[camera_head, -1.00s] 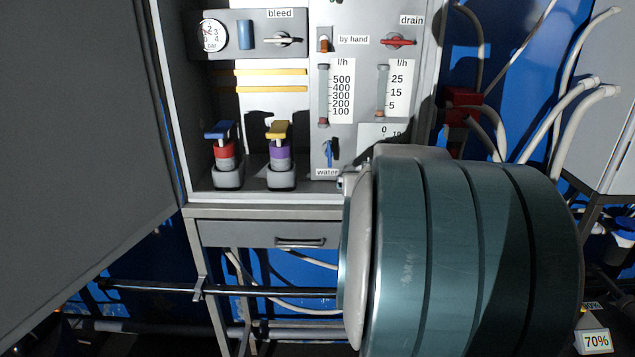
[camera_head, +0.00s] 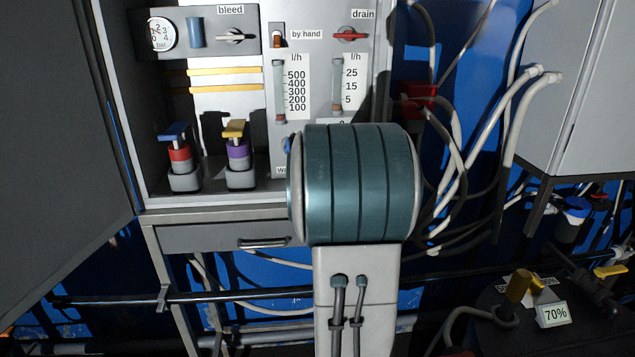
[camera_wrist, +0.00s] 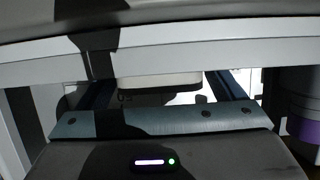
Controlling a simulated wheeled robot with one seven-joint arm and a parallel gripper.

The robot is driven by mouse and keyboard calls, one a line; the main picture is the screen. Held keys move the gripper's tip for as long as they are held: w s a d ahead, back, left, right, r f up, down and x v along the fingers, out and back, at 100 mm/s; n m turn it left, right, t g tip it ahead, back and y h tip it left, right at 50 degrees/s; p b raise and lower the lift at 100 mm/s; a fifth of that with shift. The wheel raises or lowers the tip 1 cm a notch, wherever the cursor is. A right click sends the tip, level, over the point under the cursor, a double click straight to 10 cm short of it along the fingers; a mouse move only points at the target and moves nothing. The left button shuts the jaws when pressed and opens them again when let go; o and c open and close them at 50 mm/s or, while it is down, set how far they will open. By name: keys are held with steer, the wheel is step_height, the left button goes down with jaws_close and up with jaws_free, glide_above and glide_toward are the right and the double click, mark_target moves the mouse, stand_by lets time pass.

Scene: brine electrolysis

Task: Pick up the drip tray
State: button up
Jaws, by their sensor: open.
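My gripper (camera_wrist: 162,88) is in the wrist view, its two dark fingers apart at left and right with a gap between them. A pale block (camera_wrist: 160,80) with a small dark hook-like part shows between the fingers, and I cannot tell whether it touches them. I cannot tell whether this block is the drip tray. No drip tray stands out clearly in the head view. There my own teal arm joint covers the lower right of the cabinet, and my gripper is hidden behind it.
The open cabinet holds a red-banded canister (camera_head: 180,154) and a purple-banded canister (camera_head: 238,152). A drawer (camera_head: 205,239) with a handle is below. A pale bar (camera_wrist: 200,52) crosses above my gripper in the wrist view. Loose hoses hang at right, near a dark drum (camera_head: 500,325).

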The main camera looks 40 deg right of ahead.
steer(key=shift+w, duration=0.1)
steer(key=c, duration=1.1)
steer(key=shift+c, duration=0.2)
